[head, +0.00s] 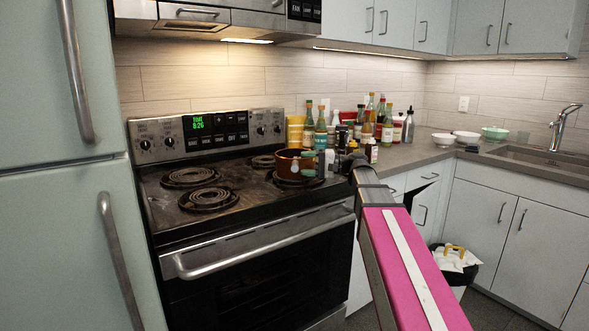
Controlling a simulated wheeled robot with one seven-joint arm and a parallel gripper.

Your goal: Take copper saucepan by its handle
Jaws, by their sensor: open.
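The copper saucepan (288,164) sits upright on the right front coil of the stove, brown-orange with a dark rim. My gripper (309,164) is at the pan's right side, at the end of my pink arm reaching in from the lower right. Its teal fingertips show one above the other and overlap the pan's right edge in the picture. The gripper is open. I cannot make out the pan's handle; my gripper and wrist cover that side. Whether the fingers touch the pan or have the handle between them cannot be told.
The stove (165,214) has other coils, all bare. Several bottles (387,124) and a yellow canister (295,131) crowd the counter behind and right of the pan. Bowls (466,137) stand farther right by the sink (545,160). A fridge (60,200) stands at the left.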

